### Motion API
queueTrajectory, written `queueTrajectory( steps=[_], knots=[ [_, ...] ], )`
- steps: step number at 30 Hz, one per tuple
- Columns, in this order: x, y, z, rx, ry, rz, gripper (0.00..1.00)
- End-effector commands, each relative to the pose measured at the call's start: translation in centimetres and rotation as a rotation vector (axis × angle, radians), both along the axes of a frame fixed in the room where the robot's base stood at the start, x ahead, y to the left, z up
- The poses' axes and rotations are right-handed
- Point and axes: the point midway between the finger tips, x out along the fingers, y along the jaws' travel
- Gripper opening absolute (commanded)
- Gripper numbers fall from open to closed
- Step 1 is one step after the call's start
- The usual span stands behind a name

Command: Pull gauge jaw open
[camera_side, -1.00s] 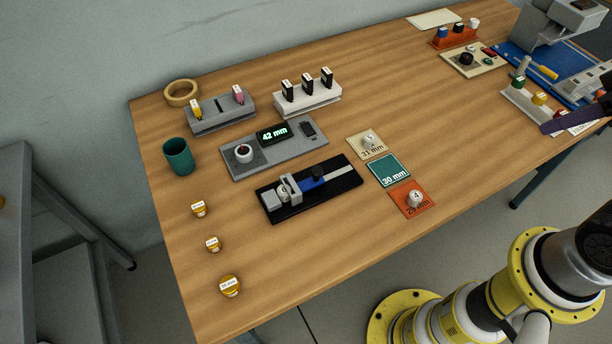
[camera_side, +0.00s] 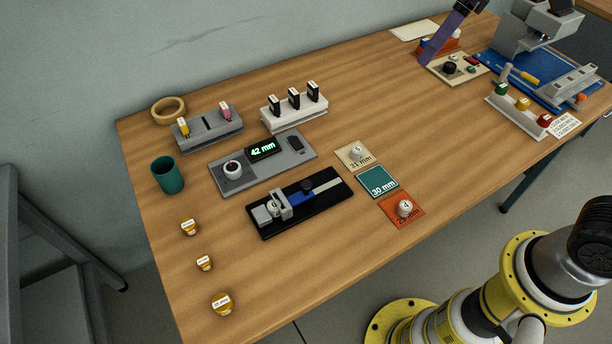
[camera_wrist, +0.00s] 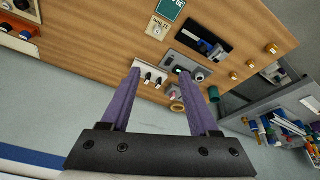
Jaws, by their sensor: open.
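The gauge (camera_side: 325,200) is a black base with a grey rail, a blue slider (camera_side: 301,198) and a dark knob (camera_side: 307,186). A grey jaw (camera_side: 285,202) stands at the slider's left end. A white numbered ball (camera_side: 273,208) sits by the jaw, at the fixed grey block; whether the jaw touches it is unclear. The gauge also shows at the top of the wrist view (camera_wrist: 205,41). My gripper (camera_wrist: 160,73) has purple fingers, apart and empty, and is away from the gauge. In the side view a purple finger (camera_side: 456,32) shows at the upper right.
A display unit (camera_side: 290,158) reading 42 mm lies behind the gauge. Coloured plates, including a teal one (camera_side: 378,182), lie to its right. A green cup (camera_side: 168,175) and several yellow-brown weights stand left. Black cartridges in a white rack (camera_side: 294,109) stand behind. Bare wood lies mid-table.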

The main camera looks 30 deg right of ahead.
Motion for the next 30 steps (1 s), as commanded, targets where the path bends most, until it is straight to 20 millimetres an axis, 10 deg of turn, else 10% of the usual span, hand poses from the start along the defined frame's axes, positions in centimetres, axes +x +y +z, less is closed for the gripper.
queueTrajectory(
  steps=[7, 15, 30],
  knots=[
    [6.4, 8.5, -4.9, -0.051, 0.131, 0.184, 0.61],
    [8.0, 16.3, -12.7, -0.112, 0.257, 0.324, 0.61],
    [6.7, 18.2, -19.5, -0.142, 0.310, 0.371, 0.61]
  ],
)
